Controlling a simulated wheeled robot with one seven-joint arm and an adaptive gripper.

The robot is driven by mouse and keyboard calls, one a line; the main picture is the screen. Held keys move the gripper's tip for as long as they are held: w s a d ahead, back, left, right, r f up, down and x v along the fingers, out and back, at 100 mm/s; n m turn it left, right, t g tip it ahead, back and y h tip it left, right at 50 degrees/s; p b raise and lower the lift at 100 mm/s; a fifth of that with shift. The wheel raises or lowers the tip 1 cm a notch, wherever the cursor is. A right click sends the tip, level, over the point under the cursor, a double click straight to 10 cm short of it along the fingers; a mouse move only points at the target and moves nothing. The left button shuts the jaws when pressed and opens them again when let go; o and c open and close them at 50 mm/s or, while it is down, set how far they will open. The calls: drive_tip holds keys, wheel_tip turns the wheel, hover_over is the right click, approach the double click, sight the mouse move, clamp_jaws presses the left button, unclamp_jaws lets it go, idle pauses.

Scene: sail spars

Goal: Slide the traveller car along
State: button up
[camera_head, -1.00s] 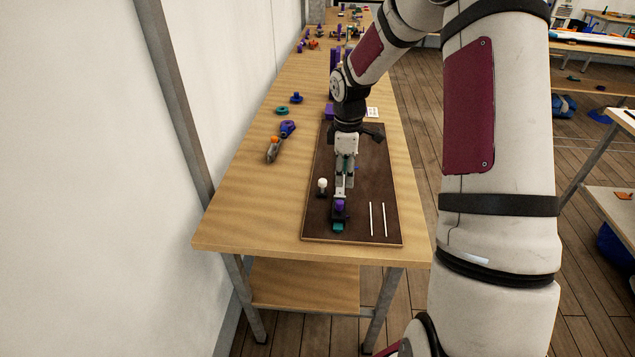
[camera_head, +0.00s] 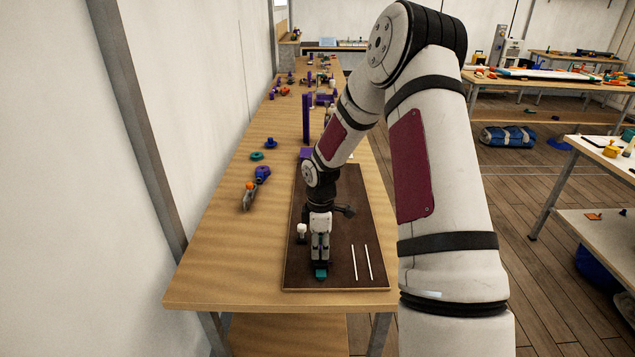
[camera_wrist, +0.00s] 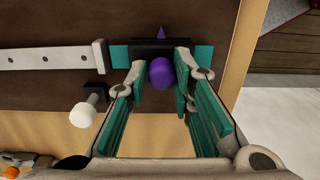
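The traveller car (camera_wrist: 150,48) is a black block with a round purple knob (camera_wrist: 161,72) on top. In the wrist view it sits at the right end of a pale, holed rail (camera_wrist: 60,58), between teal pieces. My gripper (camera_wrist: 161,66) has its teal-padded fingers apart, one on each side of the purple knob, with gaps showing. In the head view my gripper (camera_head: 320,255) is over the near end of the dark board (camera_head: 340,215) and hides the car. A teal end piece (camera_head: 321,273) shows just in front of it.
A white-knobbed post (camera_head: 301,231) stands close to the left of my gripper and shows in the wrist view (camera_wrist: 84,115). Two white strips (camera_head: 362,262) lie on the board's right. A grey tool with an orange part (camera_head: 249,194) lies on the bench, left of the board.

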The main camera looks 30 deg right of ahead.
drive_tip(key=shift+s+d+r, duration=0.1)
drive_tip(key=shift+r, duration=0.05)
clamp_jaws()
drive_tip(key=shift+w+d+b, duration=1.05)
drive_tip(key=shift+w+d, duration=0.15)
drive_tip(key=shift+w, duration=0.55)
drive_tip(key=shift+w+d+b, duration=1.1)
drive_tip(key=shift+w+d, duration=0.1)
drive_tip(key=shift+w, duration=0.5)
drive_tip(key=shift+w+d+b, duration=1.05)
drive_tip(key=shift+w+d, duration=0.15)
drive_tip(key=shift+w, duration=0.55)
drive_tip(key=shift+w+d+b, duration=0.7)
drive_tip(key=shift+w+b, duration=0.15)
drive_tip(key=shift+w, duration=0.15)
drive_tip(key=shift+w+d+b, duration=0.7)
drive_tip(key=shift+w+b, duration=0.2)
drive_tip(key=shift+w, duration=0.15)
drive_tip(key=shift+w+d+b, duration=0.7)
drive_tip(key=shift+w+b, duration=0.15)
drive_tip(key=shift+w, duration=0.15)
drive_tip(key=shift+w+d+b, duration=1.15)
drive_tip(key=shift+w+b, duration=0.6)
drive_tip(key=shift+w+d+b, duration=1.2)
drive_tip(key=shift+w+b, duration=0.5)
drive_tip(key=shift+w+d+b, duration=1.15)
drive_tip(key=shift+w+b, duration=0.6)
drive_tip(key=shift+w+d, duration=0.1)
drive_tip(key=o, duration=0.8)
unclamp_jaws()
